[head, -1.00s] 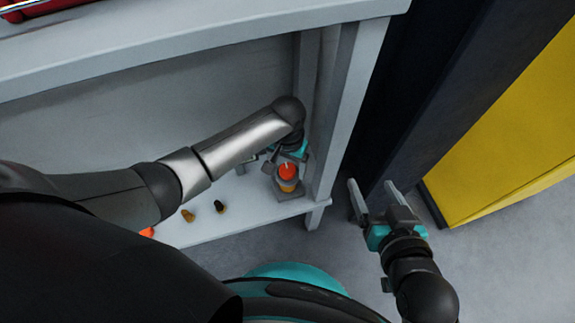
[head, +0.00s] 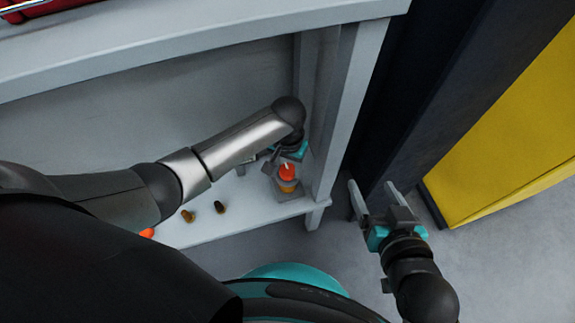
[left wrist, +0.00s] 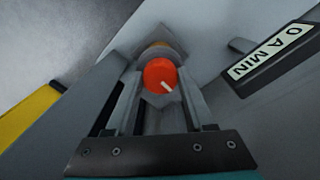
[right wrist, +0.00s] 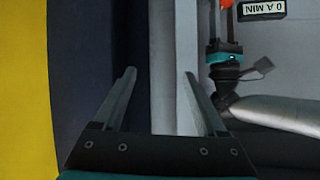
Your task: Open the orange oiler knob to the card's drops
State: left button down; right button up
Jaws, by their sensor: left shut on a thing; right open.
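The orange oiler knob (head: 287,172) tops a small oiler with an amber body (head: 288,187), at the right end of the low shelf. In the left wrist view the knob (left wrist: 158,72) has a white pointer line toward the lower right. My left gripper (left wrist: 160,80) is shut on the knob, one finger on each side. The forearm hides part of that gripper in the head view. A dark card (left wrist: 272,55) with a pale label, seeming to read "0 A MIN", stands beside the oiler. My right gripper (head: 371,188) is open and empty, away from the shelf.
The shelf (head: 240,198) carries two small brownish pieces (head: 204,212) left of the oiler. A grey post (head: 350,100) rises close to the oiler's right. A yellow panel (head: 515,125) stands far right. Floor is free around my right gripper.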

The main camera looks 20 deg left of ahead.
pick_arm(q)
jog(key=shift+m+p, duration=0.3)
jog(key=shift+p, duration=0.2)
jog(key=m+p, duration=0.2)
jog(key=p, duration=0.1)
jog(key=shift+m, duration=0.3)
pick_arm(e)
jog(key=s+d+g+h, duration=0.4)
jog(key=s+d+g, duration=0.2)
jog(key=d, duration=0.2)
pick_arm(q)
jog(key=shift+m, duration=0.3)
jog(key=m+p, duration=0.2)
jog(key=m, duration=0.1)
jog(key=shift+m+p, duration=0.5)
jog(key=shift+m, duration=0.8)
pick_arm(e)
notch_tip(320, 180, down, 6)
jog(key=g, duration=0.1)
jog(key=shift+f+m+g, duration=0.2)
jog(key=shift+m+g, duration=0.1)
jog(key=shift+a, duration=0.1)
